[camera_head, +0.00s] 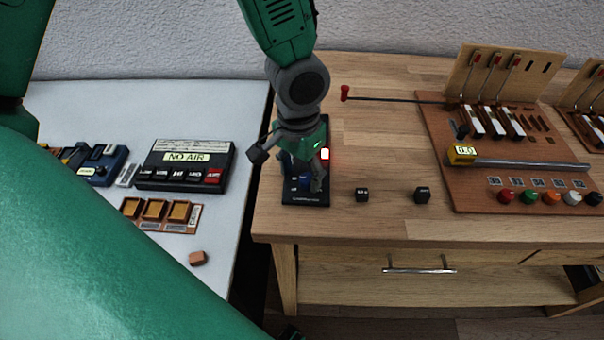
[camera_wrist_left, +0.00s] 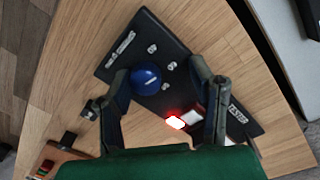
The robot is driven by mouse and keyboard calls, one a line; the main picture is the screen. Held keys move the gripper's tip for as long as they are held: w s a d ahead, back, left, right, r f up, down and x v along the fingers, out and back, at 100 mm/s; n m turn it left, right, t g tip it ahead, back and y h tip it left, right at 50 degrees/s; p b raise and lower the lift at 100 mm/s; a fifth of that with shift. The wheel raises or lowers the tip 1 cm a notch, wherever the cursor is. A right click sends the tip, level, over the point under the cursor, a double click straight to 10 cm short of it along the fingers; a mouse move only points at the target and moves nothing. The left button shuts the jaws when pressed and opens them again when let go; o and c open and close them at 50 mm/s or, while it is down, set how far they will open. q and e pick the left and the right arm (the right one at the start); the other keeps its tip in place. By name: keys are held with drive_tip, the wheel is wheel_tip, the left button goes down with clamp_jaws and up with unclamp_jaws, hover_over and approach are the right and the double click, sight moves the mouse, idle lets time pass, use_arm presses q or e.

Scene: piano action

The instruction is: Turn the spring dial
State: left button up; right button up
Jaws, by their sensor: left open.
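The spring dial is a round blue knob with a pale mark on a black panel. It shows in the left wrist view (camera_wrist_left: 146,80) and is partly hidden by my gripper in the head view (camera_head: 305,183). The black panel (camera_head: 293,198) lies near the left edge of the wooden table. My left gripper (camera_head: 306,178) points down over the panel. In the left wrist view my left gripper (camera_wrist_left: 160,72) is open, with the knob between its fingers, nearer the left one. Whether a finger touches it I cannot tell. My right gripper is not in view.
A red light (camera_head: 325,154) glows on the panel. A red-tipped rod (camera_head: 345,93) reaches out from a brown board (camera_head: 440,150). A "NO AIR" box (camera_head: 186,158) sits on the white table at left.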

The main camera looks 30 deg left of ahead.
use_arm(q)
drive_tip(key=shift+f, duration=0.15)
drive_tip(key=shift+d, duration=0.65)
drive_tip(key=shift+d+r, duration=0.2)
drive_tip(key=shift+d, duration=0.2)
drive_tip(key=c, duration=0.3)
drive_tip(key=shift+d, duration=0.15)
drive_tip(key=c, duration=0.6)
clamp_jaws()
drive_tip(key=shift+a+f, duration=0.1)
drive_tip(key=shift+a, duration=0.65)
drive_tip(key=shift+d, duration=0.35)
drive_tip(key=shift+s+d+r+m+p, duration=0.1)
drive_tip(key=shift+r+m+p, duration=0.15)
drive_tip(key=shift+m+p, duration=0.75)
drive_tip(key=shift+a+f+m+p, duration=0.15)
drive_tip(key=shift+a+m+p, duration=0.15)
drive_tip(key=shift+p, duration=0.25)
drive_tip(key=shift+f, duration=0.1)
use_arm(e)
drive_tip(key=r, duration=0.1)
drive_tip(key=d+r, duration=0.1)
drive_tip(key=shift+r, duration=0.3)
use_arm(q)
drive_tip(key=shift+d, duration=0.15)
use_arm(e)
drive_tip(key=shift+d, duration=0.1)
